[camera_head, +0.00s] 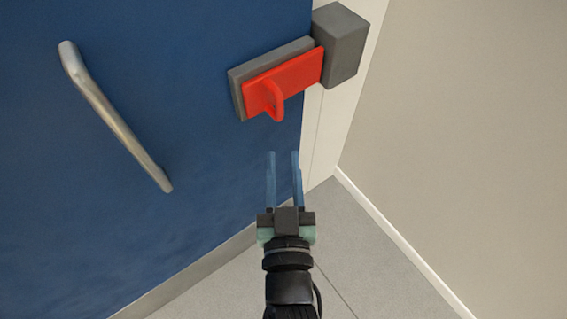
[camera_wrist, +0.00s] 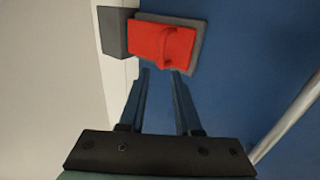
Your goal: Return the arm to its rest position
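My gripper (camera_head: 283,165) is open, its two thin fingers apart with nothing between them. In the head view it is in front of the blue door, below the red latch, with a gap to it. In the wrist view the fingers (camera_wrist: 161,75) point towards the latch's lower edge. The red latch (camera_head: 296,76) has a raised loop handle and lies on a grey plate, its right end reaching the grey block; it also shows in the wrist view (camera_wrist: 150,42).
The blue door (camera_head: 150,210) fills the left, with a metal bar handle (camera_head: 115,115). A grey block (camera_head: 341,42) sits on the white frame (camera_head: 330,125). A beige wall (camera_head: 470,120) stands at right. The grey floor (camera_head: 370,270) is clear around my arm.

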